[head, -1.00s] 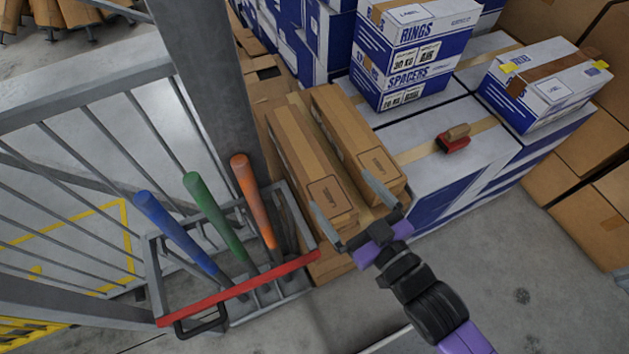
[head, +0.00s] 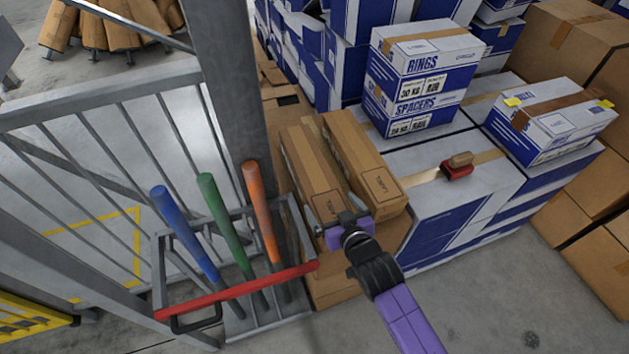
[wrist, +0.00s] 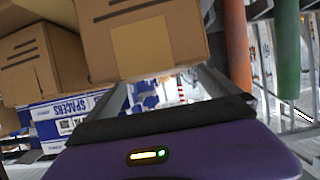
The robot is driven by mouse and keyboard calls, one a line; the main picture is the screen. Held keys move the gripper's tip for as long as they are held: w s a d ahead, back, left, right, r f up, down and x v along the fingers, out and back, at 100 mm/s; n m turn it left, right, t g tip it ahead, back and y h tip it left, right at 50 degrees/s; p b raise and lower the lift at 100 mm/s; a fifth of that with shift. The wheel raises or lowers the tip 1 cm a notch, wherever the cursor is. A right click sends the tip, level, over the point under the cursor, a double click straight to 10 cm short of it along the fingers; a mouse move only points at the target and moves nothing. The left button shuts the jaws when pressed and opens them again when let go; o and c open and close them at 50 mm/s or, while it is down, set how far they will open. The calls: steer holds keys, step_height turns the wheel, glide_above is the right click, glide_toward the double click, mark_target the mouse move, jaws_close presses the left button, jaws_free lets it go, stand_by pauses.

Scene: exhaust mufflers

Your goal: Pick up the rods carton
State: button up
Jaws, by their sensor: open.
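Two long brown cartons lie side by side on brown boxes: a left one (head: 312,170) and a right one (head: 362,160). Their end print is too small to read, so I cannot tell which is the rods carton. My gripper (head: 331,197) is open at the near end of the left carton, with its fingers pointing toward it. In the wrist view, one brown carton (wrist: 145,40) fills the top middle, just ahead of my gripper, and another (wrist: 38,65) is to its left. I see no clear contact, and the carton's far end is hidden there.
A rack (head: 235,325) holding blue, green and orange-handled tools stands close on the left, beside a grey post (head: 228,80). On the right, Rings (head: 425,60) and Spacers (head: 415,112) boxes stand on blue-white boxes. A red-backed brush (head: 457,168) lies there. Floor is clear at lower right.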

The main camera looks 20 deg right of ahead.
mark_target(322, 188)
steer(key=shift+x, duration=1.1)
steer(key=shift+r+x, duration=0.2)
steer(key=shift+x, duration=1.1)
steer(key=shift+r+x, duration=0.2)
steer(key=shift+x, duration=1.1)
steer(key=shift+w, duration=0.15)
steer(key=shift+c, duration=0.2)
steer(key=shift+p, duration=0.3)
steer(key=c, duration=1.8)
steer(key=shift+o, duration=0.2)
steer(key=shift+w+r, duration=0.1)
steer(key=shift+r, duration=0.15)
